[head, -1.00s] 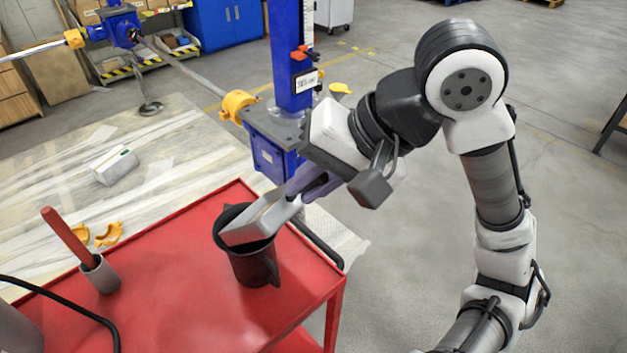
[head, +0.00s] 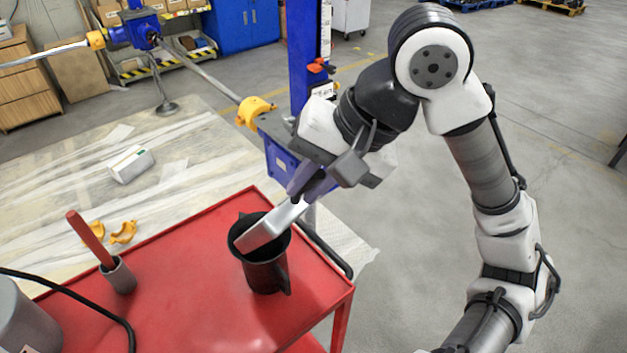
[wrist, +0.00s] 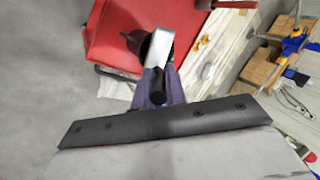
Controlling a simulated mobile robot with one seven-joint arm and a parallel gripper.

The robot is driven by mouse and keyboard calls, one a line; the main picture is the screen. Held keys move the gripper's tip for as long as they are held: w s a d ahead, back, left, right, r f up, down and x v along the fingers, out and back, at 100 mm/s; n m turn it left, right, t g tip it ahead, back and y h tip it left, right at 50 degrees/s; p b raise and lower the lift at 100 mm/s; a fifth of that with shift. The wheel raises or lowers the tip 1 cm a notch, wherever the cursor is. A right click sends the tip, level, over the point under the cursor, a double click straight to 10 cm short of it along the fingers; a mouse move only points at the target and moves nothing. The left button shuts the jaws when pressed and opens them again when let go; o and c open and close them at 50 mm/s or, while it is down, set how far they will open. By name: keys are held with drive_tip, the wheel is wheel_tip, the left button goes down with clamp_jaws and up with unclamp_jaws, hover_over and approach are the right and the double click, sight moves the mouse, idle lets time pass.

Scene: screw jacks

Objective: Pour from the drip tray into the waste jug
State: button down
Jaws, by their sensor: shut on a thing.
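The drip tray (head: 273,227) is a small pale metal tray. It is tilted steeply, its lower end at the mouth of the waste jug. The waste jug (head: 262,273) is dark and stands upright on the red cart top. My gripper (head: 301,192) is shut on the upper end of the tray, above and to the right of the jug. In the wrist view the tray (wrist: 159,48) extends beyond my gripper (wrist: 158,92) and covers much of the dark jug (wrist: 134,40). The tray's inside and any liquid cannot be made out.
The red cart (head: 190,300) has a grey cup (head: 121,275) holding a red-handled tool, and a black cable. Yellow clamp pieces (head: 123,232) lie near its far edge. A blue screw jack (head: 303,60) stands behind my gripper.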

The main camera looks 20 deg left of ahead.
drive_tip(key=shift+w+a+r+g+h+p, duration=0.15)
drive_tip(key=shift+w+a+r+h+p, duration=0.1)
drive_tip(key=shift+a+r+h+p, duration=0.45)
drive_tip(key=shift+w+a+r+g+h+p, duration=0.15)
drive_tip(key=shift+w+a+r+h+p, duration=0.2)
drive_tip(key=shift+a+p, duration=0.45)
drive_tip(key=shift+a+r, duration=0.15)
drive_tip(key=shift+a, duration=0.05)
drive_tip(key=shift+w+a+r+h+p, duration=0.2)
drive_tip(key=shift+a+h+p, duration=0.25)
drive_tip(key=shift+p, duration=0.35)
drive_tip(key=shift+w+a+r+h+p, duration=0.1)
drive_tip(key=shift+a+r+h+p, duration=0.1)
drive_tip(key=shift+a+p, duration=0.45)
drive_tip(key=shift+w+a+r+g+h+p, duration=0.25)
drive_tip(key=shift+a+g+h+p, duration=0.15)
drive_tip(key=shift+a+p, duration=0.35)
drive_tip(key=w+a+m+g+h, duration=0.1)
drive_tip(key=a+h, duration=0.3)
drive_tip(key=a, duration=0.4)
drive_tip(key=shift+w+a+h, duration=0.15)
drive_tip(key=shift+w+h, duration=0.15)
drive_tip(key=shift+w, duration=0.55)
idle(0.4)
drive_tip(key=shift+w+a+f+g+h, duration=0.2)
drive_tip(key=shift+a+h, duration=0.1)
drive_tip(key=shift+a, duration=0.3)
drive_tip(key=shift+w+a+f+g+h, duration=0.1)
drive_tip(key=shift+w+a+g+h, duration=0.15)
drive_tip(key=shift+a, duration=0.35)
